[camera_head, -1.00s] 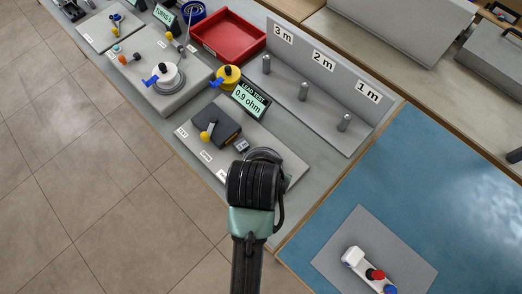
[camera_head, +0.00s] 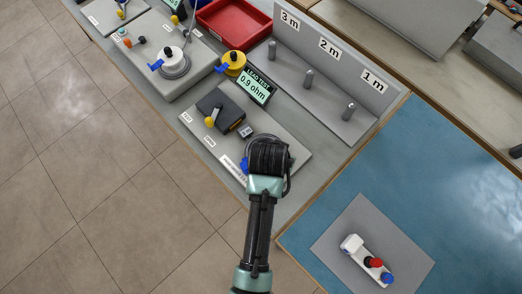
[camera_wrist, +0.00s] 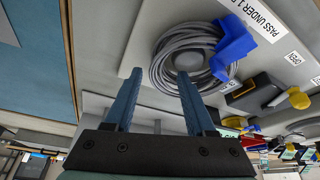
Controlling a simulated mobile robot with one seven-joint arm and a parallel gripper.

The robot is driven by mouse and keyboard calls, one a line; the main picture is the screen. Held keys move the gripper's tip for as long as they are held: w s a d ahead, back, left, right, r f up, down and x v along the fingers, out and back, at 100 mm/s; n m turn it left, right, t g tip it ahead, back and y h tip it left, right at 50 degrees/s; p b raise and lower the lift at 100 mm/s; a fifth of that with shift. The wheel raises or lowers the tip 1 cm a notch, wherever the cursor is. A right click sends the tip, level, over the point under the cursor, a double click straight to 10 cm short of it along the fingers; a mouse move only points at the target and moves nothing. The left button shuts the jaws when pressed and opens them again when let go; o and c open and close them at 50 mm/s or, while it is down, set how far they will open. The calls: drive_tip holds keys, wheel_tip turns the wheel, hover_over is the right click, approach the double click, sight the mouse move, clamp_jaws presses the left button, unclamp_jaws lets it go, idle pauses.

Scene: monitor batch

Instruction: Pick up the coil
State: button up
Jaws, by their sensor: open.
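The coil (camera_wrist: 160,62) is a grey cable wound into a ring. In the wrist view it lies flat on a light grey board, with a blue plug (camera_wrist: 234,36) at its right side. My gripper (camera_wrist: 159,74) is open and empty. Its two dark blue fingers point at the coil; the right finger overlaps the coil's middle and the left one is at its left edge. I cannot tell whether they touch it. In the head view my gripper (camera_head: 268,157) covers most of the coil, and the blue plug (camera_head: 244,165) shows at its left.
A dark tester block (camera_head: 222,108) with a yellow-knobbed lever stands on the same board, by a display (camera_head: 257,85) reading 0.9 ohm. Behind are a rack with pegs (camera_head: 347,112) and a red tray (camera_head: 232,25). A blue mat (camera_head: 340,185) lies at right.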

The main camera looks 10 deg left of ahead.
drive_tip(key=shift+x, duration=1)
clamp_jaws()
